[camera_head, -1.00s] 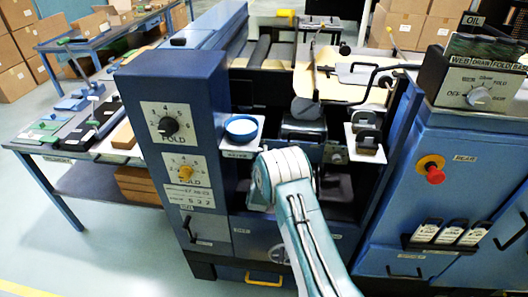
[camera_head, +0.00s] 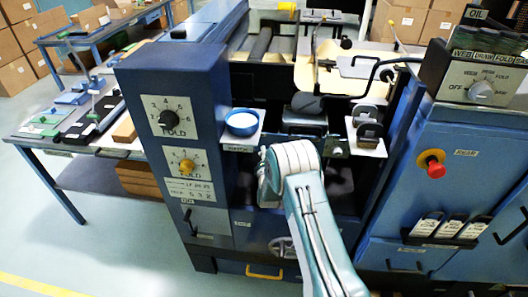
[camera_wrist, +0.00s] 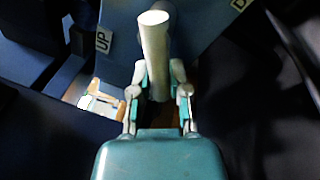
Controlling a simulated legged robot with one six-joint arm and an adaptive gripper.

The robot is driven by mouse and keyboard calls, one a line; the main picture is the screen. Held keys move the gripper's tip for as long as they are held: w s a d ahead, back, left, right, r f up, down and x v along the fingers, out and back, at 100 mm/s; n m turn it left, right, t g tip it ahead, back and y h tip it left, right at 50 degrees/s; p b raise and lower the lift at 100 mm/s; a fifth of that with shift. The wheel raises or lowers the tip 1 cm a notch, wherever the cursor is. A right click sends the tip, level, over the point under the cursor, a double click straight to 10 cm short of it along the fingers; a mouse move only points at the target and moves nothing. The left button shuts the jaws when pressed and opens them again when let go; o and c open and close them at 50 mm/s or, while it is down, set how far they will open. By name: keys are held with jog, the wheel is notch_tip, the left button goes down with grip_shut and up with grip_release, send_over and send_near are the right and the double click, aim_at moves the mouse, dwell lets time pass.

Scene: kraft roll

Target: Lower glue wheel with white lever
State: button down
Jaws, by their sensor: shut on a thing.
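The white lever (camera_wrist: 155,48) stands up between the fingers of my gripper (camera_wrist: 157,84) in the wrist view. My gripper is shut on it. Behind the lever is a blue panel (camera_wrist: 196,28) with an "UP" label (camera_wrist: 102,41) on the left and a partly cut-off label starting with "D" (camera_wrist: 239,5) on the right. In the head view, my arm reaches into the middle bay of the blue machine, and hides the lever and my fingers. A dark grey rounded part (camera_head: 306,103) sits in the bay above my arm; I cannot tell if it is the glue wheel.
A blue cabinet with two dials (camera_head: 172,117) stands left of my arm, with a blue bowl (camera_head: 242,121) on a ledge. A blue cabinet (camera_head: 400,190) with a red knob (camera_head: 435,170) stands to the right. Open floor (camera_head: 60,235) lies at the lower left.

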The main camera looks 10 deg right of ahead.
jog(key=shift+d+f+n, duration=0.1)
jog(key=shift+f+n, duration=0.2)
jog(key=shift+n, duration=0.3)
jog(key=shift+f, duration=0.1)
jog(key=c, duration=0.6)
grip_release()
jog(key=shift+s, duration=0.1)
jog(key=s, duration=0.7)
jog(key=s+a+f, duration=0.1)
jog(key=s, duration=0.3)
jog(key=shift+s+a, duration=0.1)
jog(key=shift+s, duration=0.25)
